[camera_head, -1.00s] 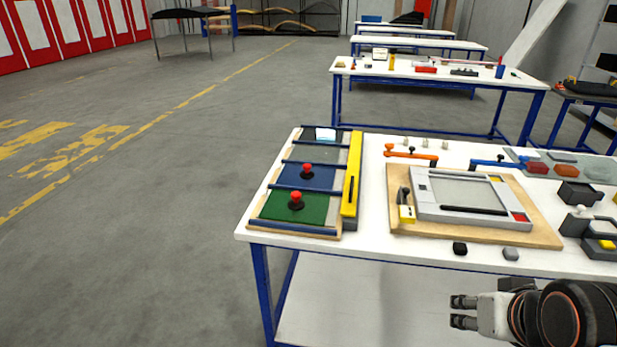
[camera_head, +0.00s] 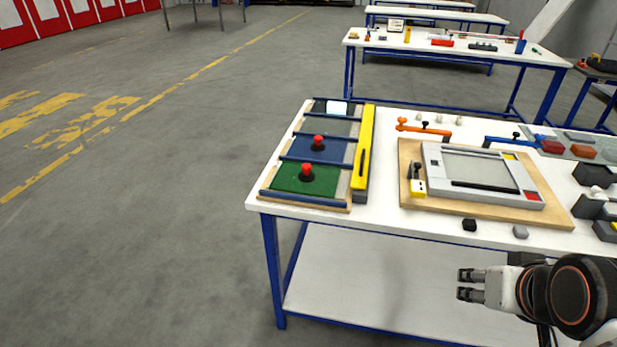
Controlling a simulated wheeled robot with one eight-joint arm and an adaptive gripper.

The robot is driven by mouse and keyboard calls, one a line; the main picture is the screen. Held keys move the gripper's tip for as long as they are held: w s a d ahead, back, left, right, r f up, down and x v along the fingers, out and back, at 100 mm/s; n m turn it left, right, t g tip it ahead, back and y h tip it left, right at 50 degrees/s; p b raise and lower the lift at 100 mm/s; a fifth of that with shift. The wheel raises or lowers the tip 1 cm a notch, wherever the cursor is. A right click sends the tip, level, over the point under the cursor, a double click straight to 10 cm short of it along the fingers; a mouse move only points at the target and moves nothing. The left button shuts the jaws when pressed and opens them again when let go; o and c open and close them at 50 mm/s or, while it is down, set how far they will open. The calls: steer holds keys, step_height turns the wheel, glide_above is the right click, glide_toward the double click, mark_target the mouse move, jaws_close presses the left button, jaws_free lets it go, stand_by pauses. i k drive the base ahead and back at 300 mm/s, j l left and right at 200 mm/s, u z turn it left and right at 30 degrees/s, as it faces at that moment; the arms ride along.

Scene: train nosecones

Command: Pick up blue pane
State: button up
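The blue pane (camera_head: 324,149) lies flat in the middle slot of a wooden rack at the left end of the white table. A red-topped black knob (camera_head: 318,142) stands on it. A green pane (camera_head: 296,184) with a similar red knob lies in the slot in front of it. A grey pane (camera_head: 333,124) lies behind it. My gripper (camera_head: 466,285) is at the lower right, in front of the table's front edge and well away from the blue pane. Its two fingers point left and are apart, with nothing between them.
A yellow bar (camera_head: 364,155) stands along the rack's right side. A framed fixture (camera_head: 480,180) on a wooden board fills the table's middle. An orange clamp (camera_head: 424,130) and blue clamp (camera_head: 511,141) stand behind it. Small black and grey blocks lie near the front edge. Floor at left is clear.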

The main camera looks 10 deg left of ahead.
mark_target(317, 148)
steer(key=i+j+u, duration=0.15)
steer(key=i+j, duration=0.25)
steer(key=i+j+u, duration=0.1)
steer(key=i+j, duration=0.3)
steer(key=i+j+u, duration=0.15)
steer(key=i+j, duration=0.15)
steer(key=i, duration=0.3)
